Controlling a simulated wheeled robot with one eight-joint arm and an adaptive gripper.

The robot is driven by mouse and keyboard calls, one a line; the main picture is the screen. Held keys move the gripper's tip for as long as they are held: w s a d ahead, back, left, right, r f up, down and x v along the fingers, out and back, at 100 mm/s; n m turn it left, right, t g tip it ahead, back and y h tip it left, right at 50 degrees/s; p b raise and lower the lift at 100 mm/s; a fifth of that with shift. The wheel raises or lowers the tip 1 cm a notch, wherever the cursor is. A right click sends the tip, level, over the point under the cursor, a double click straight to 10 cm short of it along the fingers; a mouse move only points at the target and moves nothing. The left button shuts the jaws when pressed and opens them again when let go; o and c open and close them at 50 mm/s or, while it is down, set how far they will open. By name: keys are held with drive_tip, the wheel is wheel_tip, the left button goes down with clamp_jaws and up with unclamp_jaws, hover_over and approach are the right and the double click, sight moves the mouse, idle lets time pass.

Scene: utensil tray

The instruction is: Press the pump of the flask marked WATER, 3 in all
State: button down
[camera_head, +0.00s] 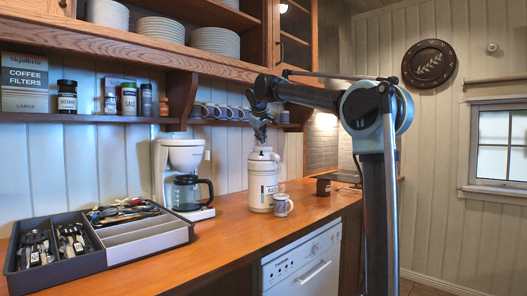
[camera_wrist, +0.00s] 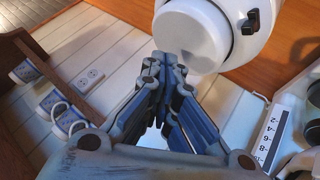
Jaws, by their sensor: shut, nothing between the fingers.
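A white flask (camera_head: 262,182) stands upright on the wooden counter, right of the coffee maker. Its label faces the head camera, but the lettering is too small to read surely. My gripper (camera_head: 261,138) is shut and empty, pointing down just above the flask's top. In the wrist view, the closed fingertips of my gripper (camera_wrist: 164,60) are beside the edge of the flask's round white pump top (camera_wrist: 188,40). I cannot tell whether they touch it or how far down the pump is.
A small mug (camera_head: 283,205) stands close in front of the flask. A white coffee maker (camera_head: 183,165) and a dark cutlery tray (camera_head: 88,262) are to the left. A dark cup (camera_head: 323,187) is to the right.

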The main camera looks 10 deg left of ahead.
drive_tip(key=shift+r, duration=0.1)
drive_tip(key=shift+r, duration=2.45)
wheel_tip(320, 180, up, 4)
drive_tip(key=shift+f, duration=0.15)
idle(0.4)
drive_tip(key=shift+f, duration=0.15)
drive_tip(key=shift+f, duration=4.3)
